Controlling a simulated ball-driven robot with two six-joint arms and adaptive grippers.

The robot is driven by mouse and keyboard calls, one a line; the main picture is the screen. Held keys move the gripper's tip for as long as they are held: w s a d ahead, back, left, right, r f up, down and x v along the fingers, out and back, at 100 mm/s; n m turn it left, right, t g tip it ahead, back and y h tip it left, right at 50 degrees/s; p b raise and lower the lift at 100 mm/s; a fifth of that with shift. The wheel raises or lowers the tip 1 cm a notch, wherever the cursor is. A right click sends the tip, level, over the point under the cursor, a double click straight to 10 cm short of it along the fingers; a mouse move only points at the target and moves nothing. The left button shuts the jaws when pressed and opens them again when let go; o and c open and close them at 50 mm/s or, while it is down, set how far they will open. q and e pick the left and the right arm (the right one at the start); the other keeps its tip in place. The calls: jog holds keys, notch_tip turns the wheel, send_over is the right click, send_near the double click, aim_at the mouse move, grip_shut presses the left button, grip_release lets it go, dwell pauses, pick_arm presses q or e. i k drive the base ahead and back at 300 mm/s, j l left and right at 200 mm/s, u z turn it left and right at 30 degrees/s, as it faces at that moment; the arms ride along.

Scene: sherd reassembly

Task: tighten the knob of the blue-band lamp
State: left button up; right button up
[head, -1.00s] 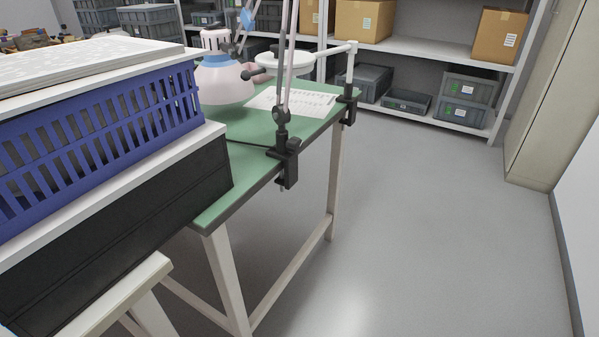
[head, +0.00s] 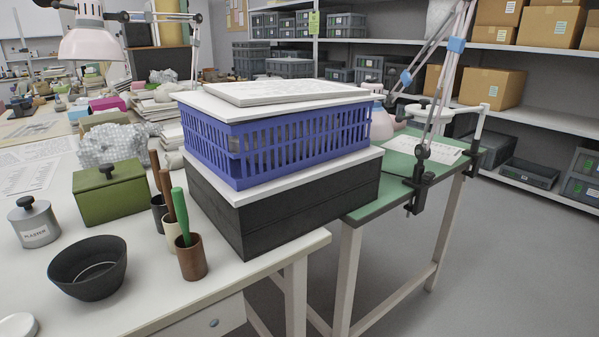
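The blue-band lamp (head: 437,88) stands at the right edge of the green-topped table, with blue bands on its pale arm. Its black clamp (head: 418,186) grips the table edge. Its pale shade (head: 381,124) shows only in part behind the blue crate. I cannot clearly make out the knob on the shade. Neither of my grippers is in view.
A blue crate (head: 280,142) on a black box (head: 290,205) blocks part of the green table (head: 385,205). A bowl (head: 88,268), green box (head: 110,192) and tool cups (head: 191,257) crowd the white table. Another lamp (head: 90,42) stands back left. Floor at right is clear.

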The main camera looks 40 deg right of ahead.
aim_at(428, 178)
jog(key=l+u, duration=0.25)
jog(key=u, duration=0.2)
jog(key=l+u, duration=0.25)
jog(key=u, duration=0.2)
jog(key=l+u, duration=0.25)
jog(key=u, duration=0.25)
jog(key=k+l+u, duration=0.15)
jog(key=u, duration=0.3)
jog(key=k+l, duration=0.35)
jog(key=l, duration=0.15)
jog(key=k+l, duration=0.35)
jog(key=l, duration=0.15)
jog(key=k+l, duration=0.35)
jog(key=l, duration=0.15)
jog(key=k+l, duration=0.35)
jog(key=l, duration=0.15)
jog(key=k+l, duration=0.35)
jog(key=l, duration=0.15)
